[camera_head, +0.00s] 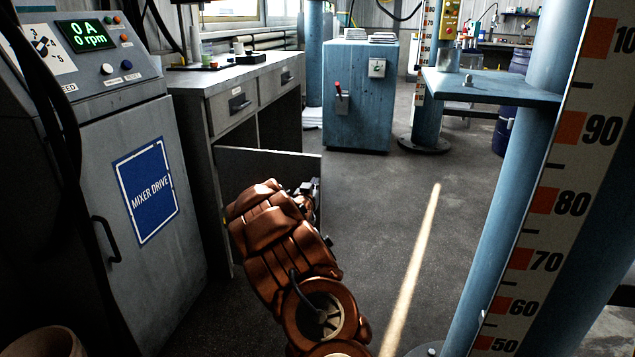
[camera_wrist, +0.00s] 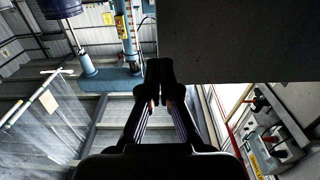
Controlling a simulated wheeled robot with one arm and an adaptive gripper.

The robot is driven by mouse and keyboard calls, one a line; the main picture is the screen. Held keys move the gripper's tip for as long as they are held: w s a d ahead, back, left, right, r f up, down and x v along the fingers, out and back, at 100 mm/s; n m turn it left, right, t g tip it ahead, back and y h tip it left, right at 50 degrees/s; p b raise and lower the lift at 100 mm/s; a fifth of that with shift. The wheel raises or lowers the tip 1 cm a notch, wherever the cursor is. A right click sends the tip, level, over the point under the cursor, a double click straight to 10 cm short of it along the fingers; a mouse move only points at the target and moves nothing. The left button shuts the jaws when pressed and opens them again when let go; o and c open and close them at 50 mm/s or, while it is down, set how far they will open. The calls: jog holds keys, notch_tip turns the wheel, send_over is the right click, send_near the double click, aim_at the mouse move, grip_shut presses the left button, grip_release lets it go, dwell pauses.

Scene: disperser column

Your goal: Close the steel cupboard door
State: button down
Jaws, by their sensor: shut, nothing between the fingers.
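The steel cupboard door (camera_head: 262,160) is a flat grey panel standing open from the grey desk (camera_head: 198,128), reaching out to the right over the floor. My orange arm hides much of its lower part. My gripper (camera_head: 310,188) is near the door's free right edge, small and partly hidden in the head view. In the wrist view, my gripper (camera_wrist: 160,68) has its fingers together with nothing between them. The dark door panel (camera_wrist: 240,38) fills the upper right there, and the fingertips overlap its left corner. I cannot tell whether they touch it.
The mixer drive cabinet (camera_head: 145,200) stands at the left. A blue cabinet (camera_head: 355,110) stands behind the door. A blue column (camera_head: 510,200) and a numbered scale (camera_head: 570,170) rise at the right. The floor (camera_head: 395,215) between door and column is clear.

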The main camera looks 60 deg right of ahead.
aim_at(319, 174)
jog(key=shift+b+x, duration=0.65)
jog(key=shift+x, duration=1.1)
jog(key=shift+w+d, duration=0.1)
jog(key=shift+d, duration=0.25)
jog(key=shift+w+d, duration=0.1)
